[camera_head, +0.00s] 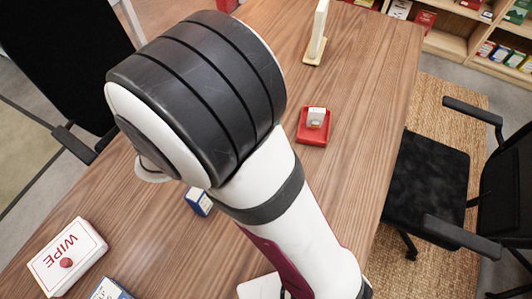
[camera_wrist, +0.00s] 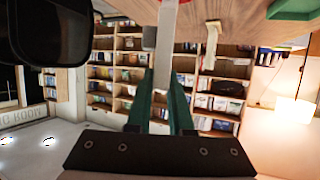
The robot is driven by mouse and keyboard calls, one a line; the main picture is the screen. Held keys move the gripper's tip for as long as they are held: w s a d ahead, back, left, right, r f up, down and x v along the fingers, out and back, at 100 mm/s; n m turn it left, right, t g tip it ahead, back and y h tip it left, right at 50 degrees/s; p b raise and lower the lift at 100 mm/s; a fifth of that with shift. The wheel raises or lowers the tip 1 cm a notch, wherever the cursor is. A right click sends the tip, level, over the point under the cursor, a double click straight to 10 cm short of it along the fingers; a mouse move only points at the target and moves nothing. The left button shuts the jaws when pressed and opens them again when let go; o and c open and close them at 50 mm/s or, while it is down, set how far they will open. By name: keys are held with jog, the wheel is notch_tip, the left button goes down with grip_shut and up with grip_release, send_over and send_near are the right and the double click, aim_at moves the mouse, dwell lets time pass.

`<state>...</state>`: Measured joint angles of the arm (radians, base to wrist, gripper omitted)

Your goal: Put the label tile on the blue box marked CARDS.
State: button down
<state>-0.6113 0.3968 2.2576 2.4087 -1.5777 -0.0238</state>
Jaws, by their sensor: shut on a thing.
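In the wrist view my gripper (camera_wrist: 167,75) has its two green fingers shut on a pale, narrow piece (camera_wrist: 165,45). It is seen edge-on and looks like the label tile; no writing on it shows. In the head view my own arm hides the gripper and the piece. A small blue box with a white face (camera_head: 198,202) stands on the table, partly behind my arm. Another blue box with a white label (camera_head: 109,290) is cut off by the bottom edge. I cannot read CARDS on either box.
A cream upright stand (camera_head: 318,35) is at the back. The right side of the table is mostly clear.

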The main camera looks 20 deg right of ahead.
notch_tip(320, 180, down, 8)
jog(key=shift+s+r, duration=0.15)
jog(key=shift+r, duration=0.1)
jog(key=shift+f, duration=0.1)
jog(key=c, duration=0.8)
grip_release()
